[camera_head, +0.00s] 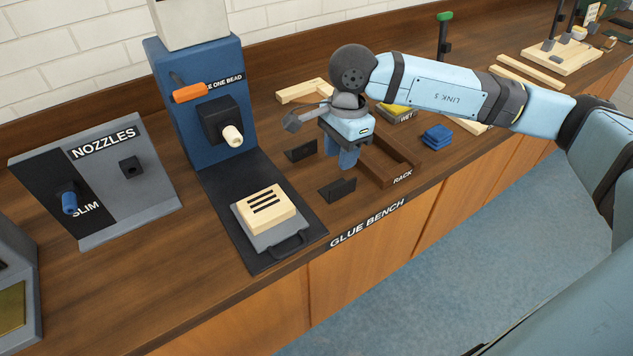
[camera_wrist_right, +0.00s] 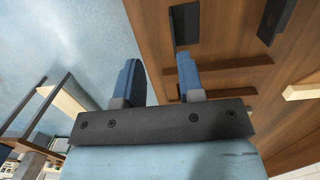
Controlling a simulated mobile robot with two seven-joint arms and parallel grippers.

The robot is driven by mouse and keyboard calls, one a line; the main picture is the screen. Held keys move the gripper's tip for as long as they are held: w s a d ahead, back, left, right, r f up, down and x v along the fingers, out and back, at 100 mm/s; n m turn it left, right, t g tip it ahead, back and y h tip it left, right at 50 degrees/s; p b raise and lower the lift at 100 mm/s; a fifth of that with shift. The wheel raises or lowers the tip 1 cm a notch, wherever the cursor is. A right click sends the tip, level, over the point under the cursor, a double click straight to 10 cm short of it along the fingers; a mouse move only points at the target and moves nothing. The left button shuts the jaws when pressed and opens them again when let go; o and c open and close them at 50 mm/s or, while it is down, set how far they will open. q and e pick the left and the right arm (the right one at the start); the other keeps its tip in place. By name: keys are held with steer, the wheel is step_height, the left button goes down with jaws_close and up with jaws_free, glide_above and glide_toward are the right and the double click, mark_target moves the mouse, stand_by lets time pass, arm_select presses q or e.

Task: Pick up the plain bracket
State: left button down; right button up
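No part is labelled as the plain bracket, and I cannot tell for sure which piece it is. A pale wooden angled piece (camera_head: 303,91) lies farther back. My right gripper (camera_head: 347,157) points down beside the rack (camera_head: 404,158), close to the dark pieces. In the wrist view its two blue fingers (camera_wrist_right: 160,68) are apart with nothing between them. My left gripper is not in view.
The glue machine (camera_head: 205,105) holds a slotted wooden block (camera_head: 266,210) on its base. The nozzle stand (camera_head: 127,190) is at left. Blue pads (camera_head: 437,136) lie right of the rack. Wooden strips and fixtures stand farther back right. The bench's front edge is close.

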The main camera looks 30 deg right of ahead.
mark_target(341, 185)
steer(key=shift+h, duration=0.6)
steer(key=f, duration=0.3)
steer(key=d+f, duration=0.1)
steer(key=f, duration=0.1)
steer(key=w+f, duration=0.1)
steer(key=f, duration=0.2)
steer(key=shift+w+d+f+p, duration=0.1)
steer(key=shift+d+f+p, duration=0.15)
steer(key=shift+f+p, duration=0.05)
step_height(341, 185, down, 4)
steer(key=shift+w+f, duration=0.1)
steer(key=shift+f, duration=0.05)
steer(key=shift+c, duration=0.4)
jaws_close()
